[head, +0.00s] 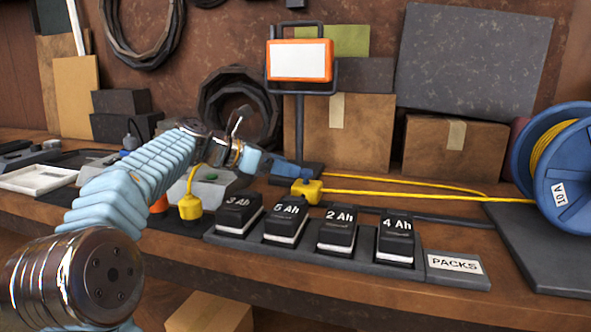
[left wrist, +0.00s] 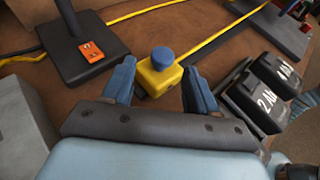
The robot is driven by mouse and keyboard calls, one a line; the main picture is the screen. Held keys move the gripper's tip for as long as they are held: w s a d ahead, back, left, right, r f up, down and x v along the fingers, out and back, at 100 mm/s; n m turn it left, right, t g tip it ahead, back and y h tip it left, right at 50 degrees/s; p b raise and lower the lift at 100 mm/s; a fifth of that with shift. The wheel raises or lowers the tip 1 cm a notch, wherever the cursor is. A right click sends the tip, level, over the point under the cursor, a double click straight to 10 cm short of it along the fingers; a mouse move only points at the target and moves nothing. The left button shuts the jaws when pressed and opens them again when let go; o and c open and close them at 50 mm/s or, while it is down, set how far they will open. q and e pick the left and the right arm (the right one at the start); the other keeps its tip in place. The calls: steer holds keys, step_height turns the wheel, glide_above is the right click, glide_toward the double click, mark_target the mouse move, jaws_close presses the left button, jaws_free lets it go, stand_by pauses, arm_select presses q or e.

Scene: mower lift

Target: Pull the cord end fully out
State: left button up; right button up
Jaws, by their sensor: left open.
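The yellow cord end (head: 306,190) is a block-shaped plug on the bench behind the battery packs. In the left wrist view the cord end (left wrist: 158,74) shows a blue round cap on top. A yellow cord (head: 425,195) runs from it right to the blue reel (head: 556,192). My left gripper (head: 293,172) is open. In the left wrist view its blue fingers (left wrist: 158,82) stand on either side of the cord end, with visible gaps; I cannot tell whether either touches it. My right gripper is not in view.
A black rack (head: 222,239) with several battery packs lies in front, beside a PACKS label (head: 455,263). An orange-framed lamp (head: 299,61) stands behind on a dark base. Another yellow plug (head: 190,206) is at left. Cardboard boxes (head: 335,132) line the back.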

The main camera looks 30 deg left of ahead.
arm_select(q)
steer(key=v, duration=0.9)
